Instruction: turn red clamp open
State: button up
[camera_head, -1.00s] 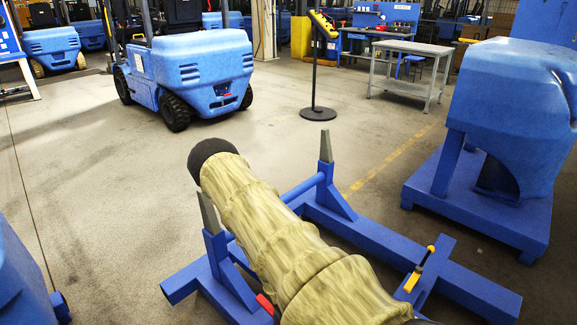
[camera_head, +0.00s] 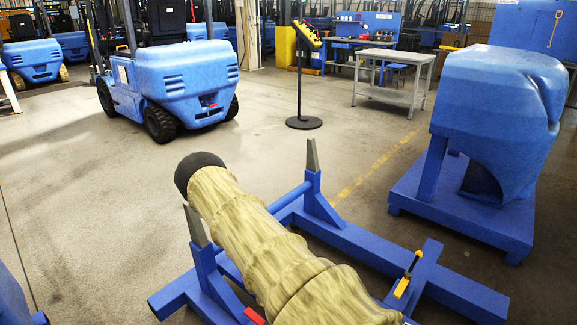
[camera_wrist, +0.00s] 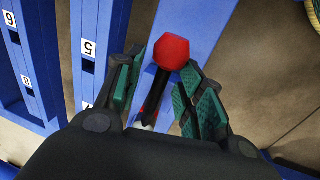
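The red clamp shows in the wrist view as a red knob (camera_wrist: 172,52) on a dark lever, on a blue beam. My gripper (camera_wrist: 163,70) is open, with one green-padded finger on each side of the lever, just below the knob. In the head view a small red piece (camera_head: 254,316), likely this clamp, shows at the bottom edge beside my arm. My gripper is not visible in the head view.
The blue fixture frame (camera_head: 390,248) has upright posts and a yellow-handled clamp (camera_head: 408,278) on its right. A blue counterweight on a stand (camera_head: 465,215) is at right. A forklift (camera_head: 180,80), pedestal (camera_head: 303,122) and grey table (camera_head: 395,45) stand behind. Open floor lies between.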

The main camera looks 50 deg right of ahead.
jog(key=shift+w, duration=0.2)
jog(key=shift+r, duration=0.1)
jog(key=shift+a+r, duration=0.1)
jog(key=shift+r, duration=0.15)
notch_tip(320, 180, up, 11)
jog(key=a, duration=0.2)
dwell(0.4)
jog(key=shift+a, duration=0.15)
dwell(0.4)
jog(key=s+a+r+p, duration=0.1)
jog(key=s+a, duration=0.3)
jog(key=a, duration=0.4)
jog(key=s+a+r+y+p, duration=0.1)
jog(key=s+a+r+p, duration=0.1)
jog(key=a, duration=0.7)
jog(key=s+a+r+y+p, duration=0.1)
jog(key=s+a+r+p, duration=0.1)
jog(key=s+a, duration=0.4)
jog(key=shift+a+r+p, duration=0.2)
jog(key=shift+a+p, duration=0.45)
jog(key=shift+a, duration=0.5)
jog(key=shift+s, duration=0.15)
